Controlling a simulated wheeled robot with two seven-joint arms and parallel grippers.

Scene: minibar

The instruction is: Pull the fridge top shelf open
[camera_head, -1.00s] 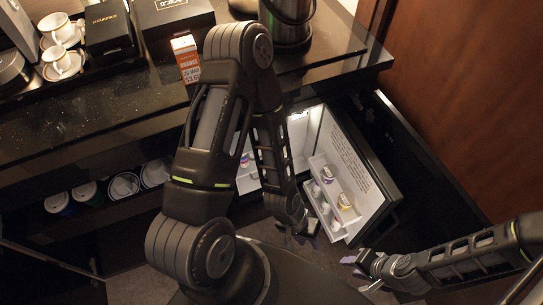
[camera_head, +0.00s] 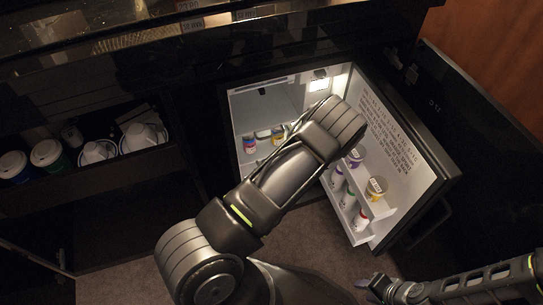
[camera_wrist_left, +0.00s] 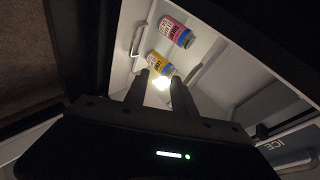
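The fridge (camera_head: 262,100) stands open, with its inside lit. Its top shelf carries a few cans (camera_head: 249,144); its front and right part are hidden behind my left arm. In the left wrist view, a pink-labelled can (camera_wrist_left: 175,32) and a yellow-labelled can (camera_wrist_left: 160,65) stand in the fridge, beside a thin rail (camera_wrist_left: 137,42). My left gripper (camera_wrist_left: 160,92) is open and points into the fridge, its fingers apart near the yellow can; contact with the shelf is not clear. In the head view it is hidden by my arm. My right gripper (camera_head: 377,287) is low, near the bottom edge, away from the fridge.
The fridge door (camera_head: 405,150) is swung open to the right, with small bottles (camera_head: 350,199) in its racks. An open compartment with cups (camera_head: 97,152) is on the left. The dark counter (camera_head: 130,60) lies above the fridge. Carpet (camera_head: 120,285) shows below.

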